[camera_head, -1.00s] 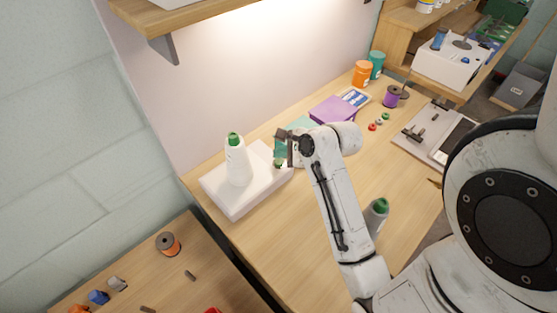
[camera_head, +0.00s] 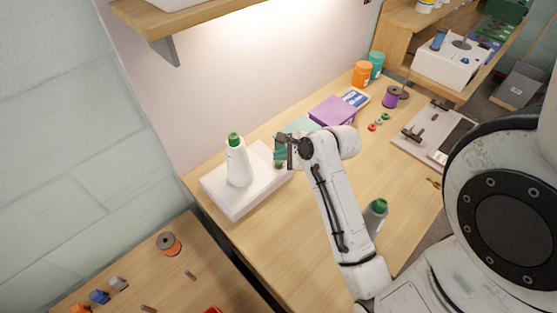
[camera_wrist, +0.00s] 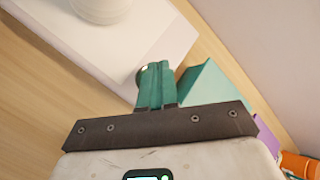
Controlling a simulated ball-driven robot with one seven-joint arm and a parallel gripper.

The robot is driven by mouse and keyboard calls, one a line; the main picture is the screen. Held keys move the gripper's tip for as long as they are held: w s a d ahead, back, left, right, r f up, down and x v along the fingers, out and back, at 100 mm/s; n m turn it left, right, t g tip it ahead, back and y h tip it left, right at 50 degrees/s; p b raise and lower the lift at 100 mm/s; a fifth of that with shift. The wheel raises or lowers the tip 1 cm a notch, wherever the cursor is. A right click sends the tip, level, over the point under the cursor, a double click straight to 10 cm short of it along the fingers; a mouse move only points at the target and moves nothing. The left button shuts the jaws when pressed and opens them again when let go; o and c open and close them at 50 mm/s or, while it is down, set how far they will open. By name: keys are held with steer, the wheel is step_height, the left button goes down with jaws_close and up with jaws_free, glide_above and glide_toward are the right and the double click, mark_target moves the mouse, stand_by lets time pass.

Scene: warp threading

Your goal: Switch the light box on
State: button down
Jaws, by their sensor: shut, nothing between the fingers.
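The light box is a low white slab (camera_head: 232,202) on the wooden table; it also fills the upper left of the wrist view (camera_wrist: 150,30). A white bottle with a green cap (camera_head: 238,162) stands upright on it. My gripper (camera_head: 279,162), with teal fingers, is shut and empty at the box's right edge. In the wrist view my fingertips (camera_wrist: 157,72) are beside a small round knob or button (camera_wrist: 141,75) on the box's side, partly hidden by the fingers. I cannot tell whether they touch. The box's top shows no clear glow.
A teal item (camera_wrist: 205,82) and a purple box (camera_head: 332,111) lie just beyond my gripper. Orange (camera_head: 362,74) and teal (camera_head: 377,64) jars stand at the back. Another green-capped bottle (camera_head: 376,214) stands near my forearm. The table's front middle is clear.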

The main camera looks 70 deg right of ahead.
mark_target(281, 164)
steer(key=shift+f, duration=0.4)
stand_by(0.5)
steer(key=shift+r, duration=0.1)
steer(key=shift+r+p, duration=0.8)
steer(key=shift+p, duration=0.5)
step_height(281, 164, up, 4)
steer(key=p, duration=0.6)
steer(key=shift+r, duration=0.95)
